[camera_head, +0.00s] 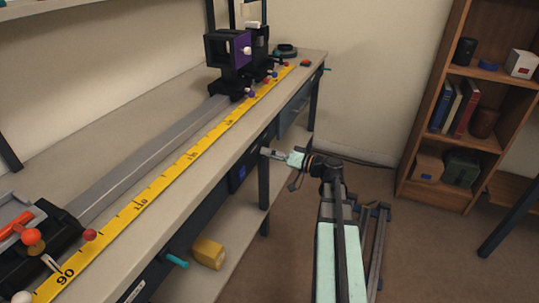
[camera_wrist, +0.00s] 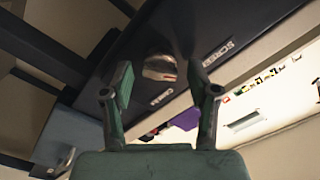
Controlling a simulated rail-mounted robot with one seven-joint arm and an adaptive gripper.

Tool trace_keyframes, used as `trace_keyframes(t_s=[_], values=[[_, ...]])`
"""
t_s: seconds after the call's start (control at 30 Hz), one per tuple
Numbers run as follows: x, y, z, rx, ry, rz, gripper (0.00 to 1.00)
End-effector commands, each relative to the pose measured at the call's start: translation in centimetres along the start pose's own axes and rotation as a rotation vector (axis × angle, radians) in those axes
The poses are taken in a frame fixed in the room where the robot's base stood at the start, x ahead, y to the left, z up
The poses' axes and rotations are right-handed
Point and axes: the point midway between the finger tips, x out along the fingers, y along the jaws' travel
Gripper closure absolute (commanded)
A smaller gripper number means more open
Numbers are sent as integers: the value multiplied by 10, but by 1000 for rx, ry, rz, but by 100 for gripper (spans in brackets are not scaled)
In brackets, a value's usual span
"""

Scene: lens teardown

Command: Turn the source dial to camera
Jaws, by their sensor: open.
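The source dial (camera_wrist: 160,67) is a short, pale metallic knob on a dark front panel (camera_wrist: 190,40) in the wrist view. One small white label (camera_wrist: 219,52) on the panel, reading roughly "SCREEN", lies to its right. Another label (camera_wrist: 162,97), too small to read surely, lies below it. My gripper (camera_wrist: 160,82) is open, with one finger to each side of the dial in the picture; I cannot tell whether either touches it. In the head view my gripper (camera_head: 270,153) is at the bench's front, and the dial is not clearly visible there.
The bench (camera_head: 125,125) carries a grey rail (camera_head: 150,150), a yellow ruler (camera_head: 170,175) and a dark mount with a purple plate (camera_head: 240,48). A teal handle (camera_head: 177,260) sticks out in front. A yellow box (camera_head: 208,252) sits below. A bookshelf (camera_head: 407,140) stands right.

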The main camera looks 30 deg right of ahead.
Motion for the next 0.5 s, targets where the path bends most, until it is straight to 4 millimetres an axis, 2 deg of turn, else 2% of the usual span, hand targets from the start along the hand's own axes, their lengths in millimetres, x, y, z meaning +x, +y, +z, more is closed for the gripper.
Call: trace_keyframes(t_s=[0.3,0.47,0.5], values=[[2,0,0,0,0,0,40],[2,0,0,0,0,0,97],[2,0,0,0,0,0,98]])
